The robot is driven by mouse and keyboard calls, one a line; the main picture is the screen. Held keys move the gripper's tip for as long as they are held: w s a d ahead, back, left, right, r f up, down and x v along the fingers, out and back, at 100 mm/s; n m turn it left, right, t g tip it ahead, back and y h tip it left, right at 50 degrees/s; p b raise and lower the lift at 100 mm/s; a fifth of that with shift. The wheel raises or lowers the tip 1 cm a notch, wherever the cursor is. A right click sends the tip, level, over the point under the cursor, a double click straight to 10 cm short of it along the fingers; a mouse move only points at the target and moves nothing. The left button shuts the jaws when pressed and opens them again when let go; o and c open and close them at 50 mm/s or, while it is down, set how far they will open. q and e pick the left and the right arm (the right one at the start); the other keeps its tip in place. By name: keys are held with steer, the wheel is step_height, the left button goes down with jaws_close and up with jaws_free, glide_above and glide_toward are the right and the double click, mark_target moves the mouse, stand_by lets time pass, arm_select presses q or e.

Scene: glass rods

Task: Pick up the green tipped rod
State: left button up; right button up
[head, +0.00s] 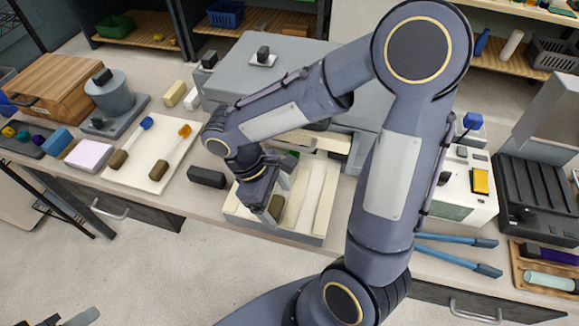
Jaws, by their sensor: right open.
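The green tipped rod shows only in part in a shallow pale tray (312,238). A bit of green (292,153) shows behind my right gripper, and a brown end (277,204) shows by its fingertips. The rod's middle is hidden by the gripper. My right gripper (271,208) points down over the tray, open, with its fingers close to the brown end. I cannot tell whether they touch it. What looks like my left gripper (66,318) is cut off at the bottom left edge, far from the tray.
A white board (135,178) at the left holds a blue-tipped rod (146,123) and an orange-tipped rod (184,131). A black block (206,177) lies just left of the tray. A large grey machine (235,70) stands behind it. Blue-handled tongs (455,240) lie to the right.

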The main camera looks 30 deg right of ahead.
steer(key=shift+s+d+f, duration=0.1)
steer(key=shift+s+f, duration=0.05)
steer(key=shift+f, duration=0.3)
steer(key=c, duration=1.1)
steer(key=shift+r, duration=0.2)
